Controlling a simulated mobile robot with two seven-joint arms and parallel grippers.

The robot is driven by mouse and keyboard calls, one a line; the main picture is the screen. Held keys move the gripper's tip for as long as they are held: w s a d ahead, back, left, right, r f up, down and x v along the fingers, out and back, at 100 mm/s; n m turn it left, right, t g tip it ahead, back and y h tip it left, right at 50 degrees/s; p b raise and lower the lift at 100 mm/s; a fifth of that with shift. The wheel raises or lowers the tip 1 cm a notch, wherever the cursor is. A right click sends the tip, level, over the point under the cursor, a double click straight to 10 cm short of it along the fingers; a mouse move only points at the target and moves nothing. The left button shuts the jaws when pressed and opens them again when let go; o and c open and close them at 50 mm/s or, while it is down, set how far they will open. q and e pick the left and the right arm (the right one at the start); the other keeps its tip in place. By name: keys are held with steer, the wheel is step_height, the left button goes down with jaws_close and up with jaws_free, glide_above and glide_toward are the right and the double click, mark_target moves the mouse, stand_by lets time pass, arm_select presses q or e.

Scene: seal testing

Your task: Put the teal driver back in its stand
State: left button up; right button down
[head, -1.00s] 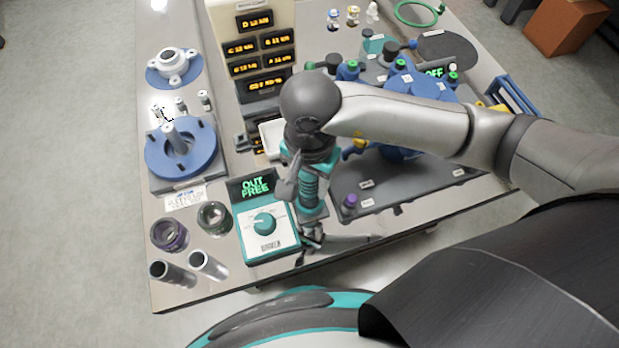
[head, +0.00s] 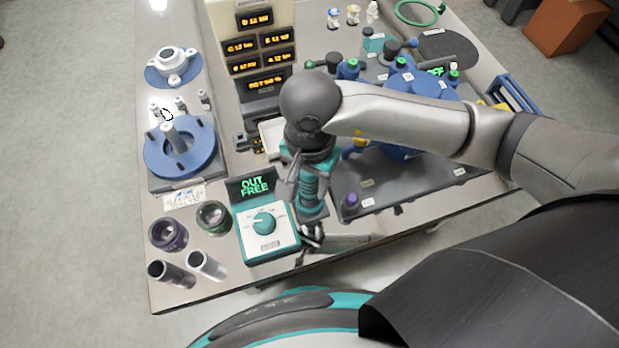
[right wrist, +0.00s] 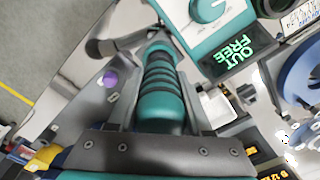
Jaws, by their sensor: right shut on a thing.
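The teal driver has a ribbed handle (head: 310,186) and is held in my right gripper (head: 309,198), just right of the teal control box (head: 265,228). In the right wrist view the ribbed teal driver (right wrist: 160,90) lies between the two dark fingers of my gripper (right wrist: 160,95), which is shut on it. Its far end is close to a dark grey fitting (right wrist: 118,42), perhaps the stand; I cannot tell whether they touch. A similar dark part (head: 345,243) shows near the table's front edge in the head view. The box's display reads OUT FREE. My left gripper is not in view.
Two metal tubes (head: 205,263) and round rings (head: 168,234) stand at the front left. A blue round fixture (head: 180,150) is behind them. A grey tray (head: 425,187) with a purple knob (head: 352,199) lies to the right. A display tower (head: 255,60) stands behind.

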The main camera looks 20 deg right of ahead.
stand_by(0.6)
steer(key=shift+c, duration=1.2)
jaws_free()
steer(key=shift+f, duration=0.1)
step_height(320, 180, up, 9)
steer(key=p, duration=0.5)
steer(key=shift+p, duration=0.35)
